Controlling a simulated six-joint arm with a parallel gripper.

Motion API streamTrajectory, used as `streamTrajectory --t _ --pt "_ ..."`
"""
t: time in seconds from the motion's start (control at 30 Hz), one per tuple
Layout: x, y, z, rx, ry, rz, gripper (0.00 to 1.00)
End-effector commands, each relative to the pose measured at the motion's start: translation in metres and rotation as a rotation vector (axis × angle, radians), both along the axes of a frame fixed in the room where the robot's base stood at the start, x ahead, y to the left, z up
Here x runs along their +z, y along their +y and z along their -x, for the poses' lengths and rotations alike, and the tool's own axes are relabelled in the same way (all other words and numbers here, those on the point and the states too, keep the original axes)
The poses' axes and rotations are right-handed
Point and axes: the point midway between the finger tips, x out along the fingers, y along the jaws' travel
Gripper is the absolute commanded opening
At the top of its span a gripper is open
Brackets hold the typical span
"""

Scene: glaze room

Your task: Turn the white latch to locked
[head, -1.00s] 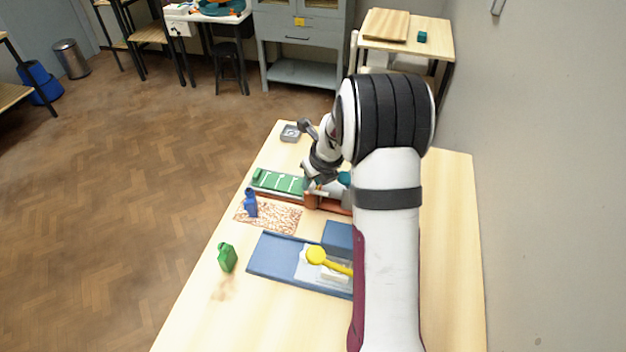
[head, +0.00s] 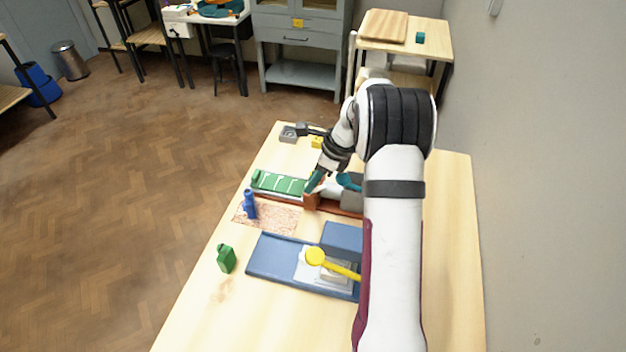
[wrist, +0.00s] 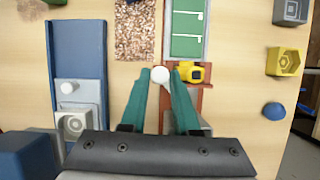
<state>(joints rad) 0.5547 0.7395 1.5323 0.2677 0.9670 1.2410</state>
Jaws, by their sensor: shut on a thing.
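The white latch (wrist: 161,75) has a round white knob, seen between my fingertips in the wrist view. Its arm runs down from there and is partly hidden by my right finger. It is on a red-brown base (wrist: 205,86), which also shows in the head view (head: 312,200). My gripper (wrist: 160,73), with two teal fingers, is shut on the knob. In the head view my gripper (head: 312,184) is low over the base, and the fingers and arm hide most of the latch. I cannot read its locked position.
A green tray (head: 278,183) lies beside the base. A small yellow block (wrist: 192,72) is close to my right fingertip.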

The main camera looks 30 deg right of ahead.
Motion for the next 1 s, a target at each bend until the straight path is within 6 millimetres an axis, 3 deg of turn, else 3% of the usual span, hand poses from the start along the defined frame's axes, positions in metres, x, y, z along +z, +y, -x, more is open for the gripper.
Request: streamTrajectory --t 0.6,1.0 --pt "-0.0015 -0.0034 -0.004 0.562 0.002 0.002 0.0" --pt "-0.0016 -0.004 -0.0057 0.789 0.002 0.002 0.0"
